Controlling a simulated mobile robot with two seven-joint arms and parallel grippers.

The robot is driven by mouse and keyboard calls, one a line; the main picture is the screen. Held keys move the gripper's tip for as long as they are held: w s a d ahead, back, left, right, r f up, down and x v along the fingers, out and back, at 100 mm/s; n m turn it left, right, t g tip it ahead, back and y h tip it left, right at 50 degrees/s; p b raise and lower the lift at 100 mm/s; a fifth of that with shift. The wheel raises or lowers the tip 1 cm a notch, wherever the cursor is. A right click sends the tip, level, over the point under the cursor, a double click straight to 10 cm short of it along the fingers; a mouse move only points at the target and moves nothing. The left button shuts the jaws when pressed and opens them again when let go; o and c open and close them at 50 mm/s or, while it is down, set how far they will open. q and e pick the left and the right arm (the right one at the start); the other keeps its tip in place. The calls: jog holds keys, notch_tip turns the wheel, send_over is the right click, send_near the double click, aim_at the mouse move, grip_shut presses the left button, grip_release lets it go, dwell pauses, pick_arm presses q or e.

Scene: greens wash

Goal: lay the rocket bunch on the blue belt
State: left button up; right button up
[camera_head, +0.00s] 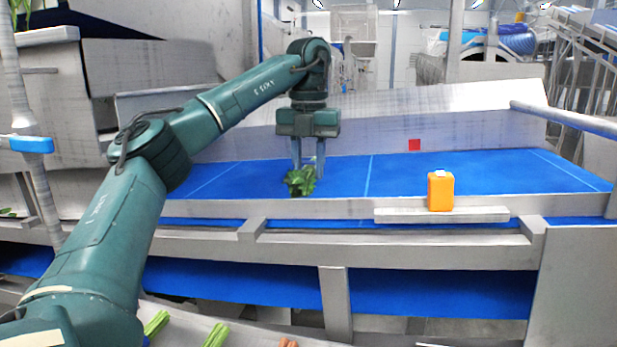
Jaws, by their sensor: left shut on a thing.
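The rocket bunch (301,181) is a small dark green leafy bundle. It is between the fingertips of my left gripper (308,166), which points straight down and is shut on it. The bunch shows against the blue belt (410,174), near the belt's front edge and left of the middle. I cannot tell whether its underside touches the belt. The belt is a flat blue surface with pale cross lines, inside a grey metal frame. My right gripper is not in view.
An orange container (440,191) stands on a pale ledge (400,215) at the belt's front edge. Green stalks (215,336) lie at the bottom on a near surface. The belt's right part is clear.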

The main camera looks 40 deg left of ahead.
aim_at(308, 165)
pick_arm(q)
jog(key=shift+a+f, duration=0.1)
jog(key=shift+f, duration=1.25)
jog(key=o, duration=1.1)
notch_tip(308, 165, up, 12)
jog(key=shift+r, duration=0.1)
